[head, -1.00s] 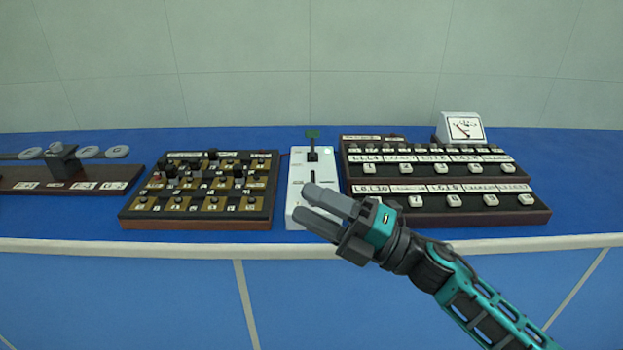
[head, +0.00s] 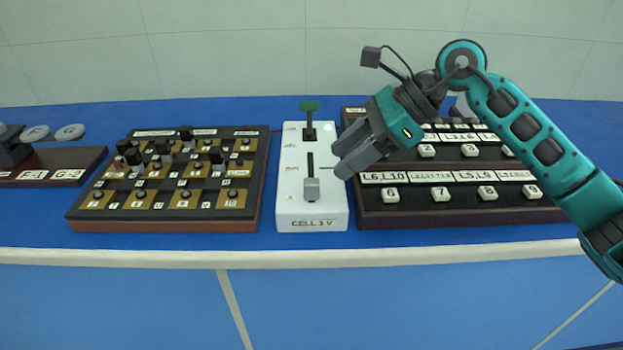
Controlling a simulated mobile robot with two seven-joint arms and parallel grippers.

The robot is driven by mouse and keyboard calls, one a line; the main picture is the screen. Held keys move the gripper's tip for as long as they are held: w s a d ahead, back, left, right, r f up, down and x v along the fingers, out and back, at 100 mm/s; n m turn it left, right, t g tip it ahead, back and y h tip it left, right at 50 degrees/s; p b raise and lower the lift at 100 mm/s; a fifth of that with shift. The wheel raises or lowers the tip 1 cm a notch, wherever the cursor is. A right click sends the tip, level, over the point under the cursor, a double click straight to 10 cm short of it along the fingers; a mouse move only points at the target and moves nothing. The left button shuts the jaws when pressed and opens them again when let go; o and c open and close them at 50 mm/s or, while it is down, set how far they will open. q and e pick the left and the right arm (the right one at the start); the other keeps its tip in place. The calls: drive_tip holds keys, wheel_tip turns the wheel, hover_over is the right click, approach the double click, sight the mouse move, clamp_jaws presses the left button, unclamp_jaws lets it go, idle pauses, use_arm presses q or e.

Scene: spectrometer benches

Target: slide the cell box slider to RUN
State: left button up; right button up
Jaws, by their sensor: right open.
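The white cell box (head: 312,211) stands near the front of the blue bench, with "CELL 3 V" on its front. Its grey slider knob (head: 311,188) sits at the near end of a dark slot (head: 310,162). A dark lever with a green flag (head: 309,106) stands at the box's far end. The small labels left of the slot are too blurred to read. My right gripper (head: 340,162) is open and empty, above the box's right edge, to the right of and above the knob in the picture, apart from it. My left gripper is out of view.
A dark board with brass plates and black plugs (head: 170,180) lies left of the box. A dark key panel (head: 455,200) lies close on the right, partly behind my right arm. A base with discs (head: 40,165) is at far left. The bench's front edge (head: 150,256) is clear.

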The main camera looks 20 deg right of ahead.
sight(312, 181)
drive_tip(key=x, duration=0.8)
drive_tip(key=shift+w+a, duration=0.1)
clamp_jaws()
idle(0.4)
